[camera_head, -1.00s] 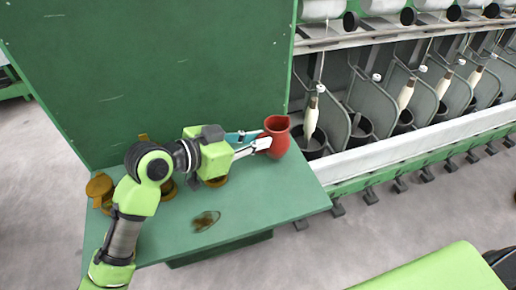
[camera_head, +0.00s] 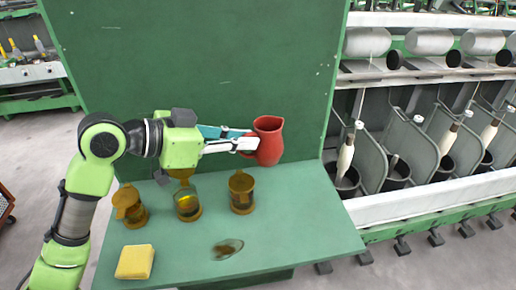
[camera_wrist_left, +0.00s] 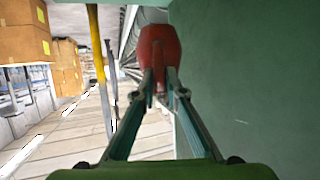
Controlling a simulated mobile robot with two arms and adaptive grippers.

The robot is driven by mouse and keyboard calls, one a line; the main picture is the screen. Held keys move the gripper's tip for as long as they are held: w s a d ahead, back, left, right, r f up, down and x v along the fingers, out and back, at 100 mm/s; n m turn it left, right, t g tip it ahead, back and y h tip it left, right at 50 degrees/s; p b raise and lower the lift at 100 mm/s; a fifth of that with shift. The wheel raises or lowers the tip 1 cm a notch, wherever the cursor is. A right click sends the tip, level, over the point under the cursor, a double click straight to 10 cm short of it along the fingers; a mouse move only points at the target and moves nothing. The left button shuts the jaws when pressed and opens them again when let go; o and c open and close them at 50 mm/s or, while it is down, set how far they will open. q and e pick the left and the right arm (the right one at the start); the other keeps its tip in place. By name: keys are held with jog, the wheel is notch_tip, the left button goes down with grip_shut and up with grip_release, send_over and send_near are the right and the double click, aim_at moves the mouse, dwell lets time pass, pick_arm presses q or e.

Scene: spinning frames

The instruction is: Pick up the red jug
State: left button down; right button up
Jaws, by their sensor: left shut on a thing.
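The red jug (camera_head: 269,141) is upright near the back right of the green table (camera_head: 300,215), in front of the green panel. My left gripper (camera_head: 247,141) reaches it from the left and is shut on its left side. In the left wrist view the jug (camera_wrist_left: 160,50) sits between the two fingertips (camera_wrist_left: 160,88). The jug seems raised above the table top. My right gripper is not in view.
Several amber jars, one of them here (camera_head: 242,192), stand on the table left of the jug. A yellow sponge (camera_head: 135,262) and a brown spill (camera_head: 227,249) lie near the front. A spinning machine (camera_head: 420,150) stands to the right.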

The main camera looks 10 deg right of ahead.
pick_arm(q)
jog(key=shift+w+a+r+b, duration=0.25)
jog(key=shift+a+r, duration=0.2)
jog(key=shift+a, duration=0.35)
jog(key=shift+w+a+r+b, duration=0.15)
jog(key=shift+a+r, duration=0.25)
jog(key=shift+a, duration=0.4)
jog(key=shift+a, duration=0.1)
